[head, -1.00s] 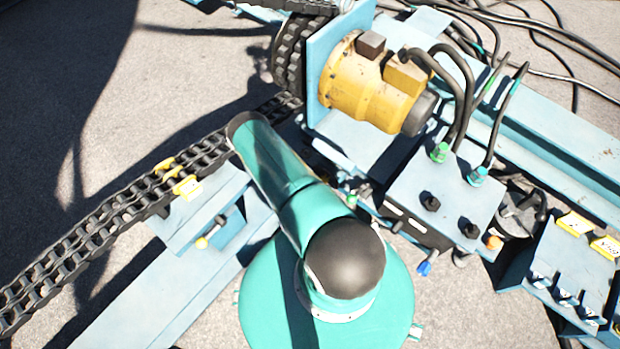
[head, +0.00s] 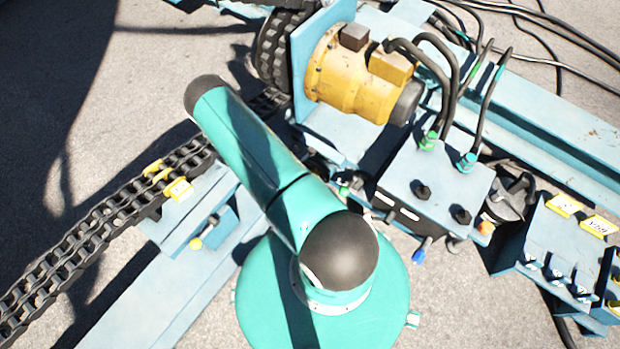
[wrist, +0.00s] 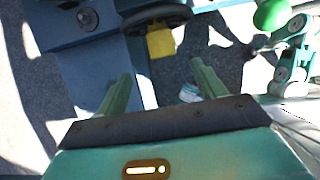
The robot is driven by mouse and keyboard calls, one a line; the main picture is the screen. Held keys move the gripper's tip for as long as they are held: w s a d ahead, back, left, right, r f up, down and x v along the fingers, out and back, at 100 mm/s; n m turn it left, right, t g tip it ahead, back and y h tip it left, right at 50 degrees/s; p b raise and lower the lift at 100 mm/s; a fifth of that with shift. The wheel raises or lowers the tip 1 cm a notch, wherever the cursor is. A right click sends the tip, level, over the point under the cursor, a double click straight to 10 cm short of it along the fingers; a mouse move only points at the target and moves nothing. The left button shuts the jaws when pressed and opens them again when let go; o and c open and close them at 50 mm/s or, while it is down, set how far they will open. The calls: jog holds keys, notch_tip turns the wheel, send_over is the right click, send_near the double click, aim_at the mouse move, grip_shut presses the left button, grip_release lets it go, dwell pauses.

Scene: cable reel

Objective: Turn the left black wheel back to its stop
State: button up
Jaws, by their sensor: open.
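In the head view my gripper is out of sight, and I cannot pick out this wheel there with certainty.
A yellow motor (head: 345,75) stands beside a pale blue valve box (head: 437,185) with black knobs and hoses. A black chain (head: 100,220) runs along the left. A lever panel (head: 555,255) is at the right. Open paving (head: 190,50) lies at the upper left.

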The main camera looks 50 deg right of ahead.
jog(key=x, duration=1.2)
jog(key=shift+s+f, duration=0.1)
jog(key=shift+f, duration=0.05)
jog(key=shift+a, duration=0.1)
jog(key=c, duration=1.4)
jog(key=shift+o, duration=0.2)
